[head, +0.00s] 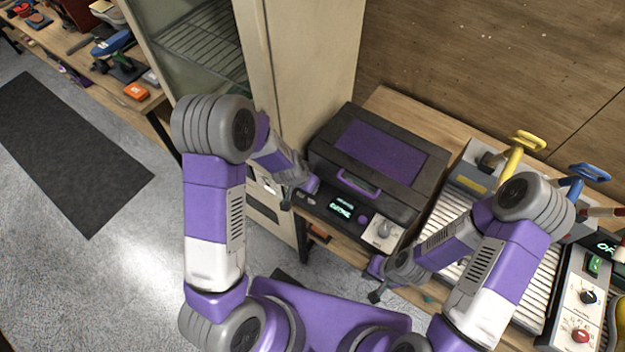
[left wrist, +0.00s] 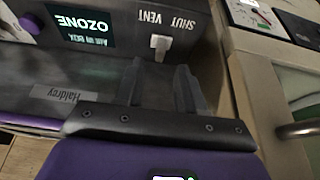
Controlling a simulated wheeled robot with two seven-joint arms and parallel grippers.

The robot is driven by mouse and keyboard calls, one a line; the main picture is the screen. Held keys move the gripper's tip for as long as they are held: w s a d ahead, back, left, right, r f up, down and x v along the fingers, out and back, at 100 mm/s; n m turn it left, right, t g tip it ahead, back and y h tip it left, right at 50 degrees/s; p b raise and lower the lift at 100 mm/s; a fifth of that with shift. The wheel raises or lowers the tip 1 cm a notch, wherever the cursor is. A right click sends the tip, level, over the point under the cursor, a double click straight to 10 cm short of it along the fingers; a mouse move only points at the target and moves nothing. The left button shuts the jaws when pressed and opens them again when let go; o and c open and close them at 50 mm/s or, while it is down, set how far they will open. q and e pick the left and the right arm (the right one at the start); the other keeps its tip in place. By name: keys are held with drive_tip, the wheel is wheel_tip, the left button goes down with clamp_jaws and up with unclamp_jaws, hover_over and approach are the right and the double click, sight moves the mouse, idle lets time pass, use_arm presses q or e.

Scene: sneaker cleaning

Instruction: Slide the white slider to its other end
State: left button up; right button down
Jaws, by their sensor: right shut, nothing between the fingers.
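The white slider (left wrist: 160,43) is a small white tab on the dark front panel of the purple-topped box, below the upside-down SHUT and VENT labels in the left wrist view. My left gripper (left wrist: 160,82) is open, with a gap between its two dark fingers. The slider shows just beyond the fingertips, roughly in line with the gap; I cannot tell whether they touch. In the head view my left gripper (head: 287,200) is at the box's front left corner and hides the slider there. My right gripper (head: 376,296) is shut and empty, below the box's front right corner.
The box (head: 330,130) stands on a wooden bench beside a pale open cabinet (head: 310,60). Its lit OZONE display (left wrist: 83,27) is left of the slider in the wrist view. A ribbed rack (head: 530,290) with yellow and blue handles is at right.

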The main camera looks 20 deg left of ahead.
use_arm(q)
drive_tip(key=x, duration=0.5)
drive_tip(key=shift+f, duration=0.3)
clamp_jaws()
